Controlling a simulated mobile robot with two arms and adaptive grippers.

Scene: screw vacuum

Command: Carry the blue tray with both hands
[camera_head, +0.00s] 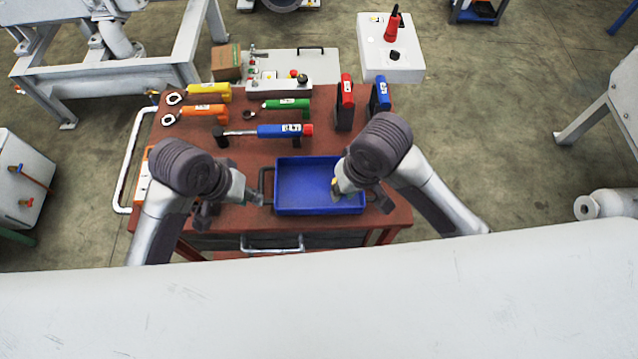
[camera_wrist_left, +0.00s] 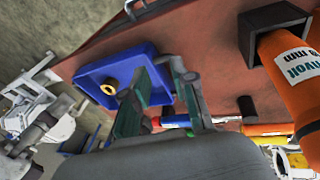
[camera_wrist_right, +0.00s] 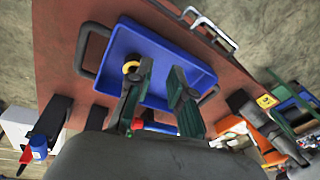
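The blue tray (camera_head: 305,180) lies flat on the red-brown table, with a black handle on its left side (camera_head: 265,185) and another on its right. A yellow ring (camera_wrist_left: 109,87) lies in it. My left gripper (camera_head: 254,198) is beside the tray's left handle, fingers apart; in the left wrist view (camera_wrist_left: 168,72) its tips overlap the handle, and I cannot tell whether they straddle it. My right gripper (camera_head: 338,186) is over the tray's right part near the ring; in the right wrist view its fingers (camera_wrist_right: 162,68) are apart with nothing between them.
Behind the tray on the table (camera_head: 240,160) are a blue screwdriver (camera_head: 280,131), green (camera_head: 288,104), orange (camera_head: 205,111) and yellow (camera_head: 208,90) tools, and upright red (camera_head: 345,100) and blue (camera_head: 380,94) ones. A white control box (camera_head: 280,85) stands behind.

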